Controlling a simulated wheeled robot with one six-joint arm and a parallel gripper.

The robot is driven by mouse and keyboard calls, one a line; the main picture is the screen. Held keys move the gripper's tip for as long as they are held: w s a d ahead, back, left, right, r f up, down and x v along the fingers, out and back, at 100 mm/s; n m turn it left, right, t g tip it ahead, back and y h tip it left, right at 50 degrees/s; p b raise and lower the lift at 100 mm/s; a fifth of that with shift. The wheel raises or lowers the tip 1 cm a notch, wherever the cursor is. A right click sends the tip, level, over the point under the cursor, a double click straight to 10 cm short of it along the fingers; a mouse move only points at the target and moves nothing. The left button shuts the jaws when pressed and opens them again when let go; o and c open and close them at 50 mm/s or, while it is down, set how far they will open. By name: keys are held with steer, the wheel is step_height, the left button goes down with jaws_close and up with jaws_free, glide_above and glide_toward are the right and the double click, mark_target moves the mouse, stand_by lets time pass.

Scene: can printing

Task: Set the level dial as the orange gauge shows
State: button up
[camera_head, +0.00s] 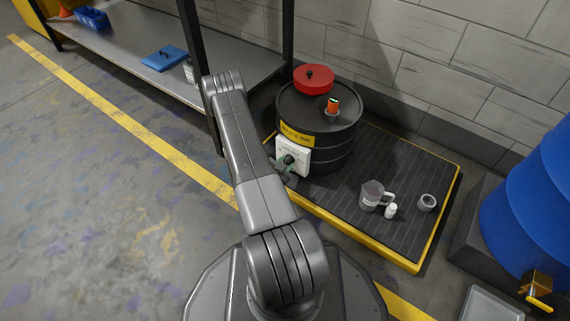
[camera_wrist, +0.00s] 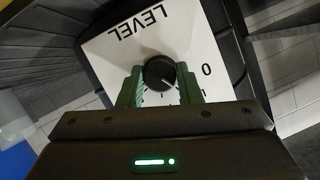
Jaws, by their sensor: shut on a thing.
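The level dial is a black round knob (camera_wrist: 158,73) on a white panel marked LEVEL (camera_wrist: 115,42), which appears upside down in the wrist view. My gripper (camera_wrist: 160,86) has its green fingers on both sides of the knob, shut on it. A 0 is printed right of the knob; the other scale marks are partly hidden by my fingers. A small pale mark shows on the knob's lower right. In the head view the panel (camera_head: 292,156) is on the side of a black drum (camera_head: 325,135). The orange gauge (camera_head: 333,106) stands on the drum's top; its reading is too small to tell.
A red lid (camera_head: 313,79) lies on the drum's top. The drum stands on a yellow-edged grated pallet (camera_head: 400,240) with a grey jug (camera_head: 372,196), a white bottle (camera_head: 391,211) and a grey ring (camera_head: 427,203). A blue barrel (camera_head: 530,205) is at right, a shelf (camera_head: 235,62) at left.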

steer(key=m+t, duration=0.1)
steer(key=m, duration=0.1)
steer(key=m+t+y, duration=0.1)
steer(key=shift+s+f+m+y, duration=0.1)
steer(key=shift+f+m+y, duration=0.05)
steer(key=shift+m+y, duration=0.2)
steer(key=m+t, duration=0.2)
steer(key=m, duration=0.2)
steer(key=shift+d+y, duration=0.1)
steer(key=shift+y, duration=0.25)
stand_by(0.3)
steer(key=o, duration=1)
steer(key=shift+c, duration=0.2)
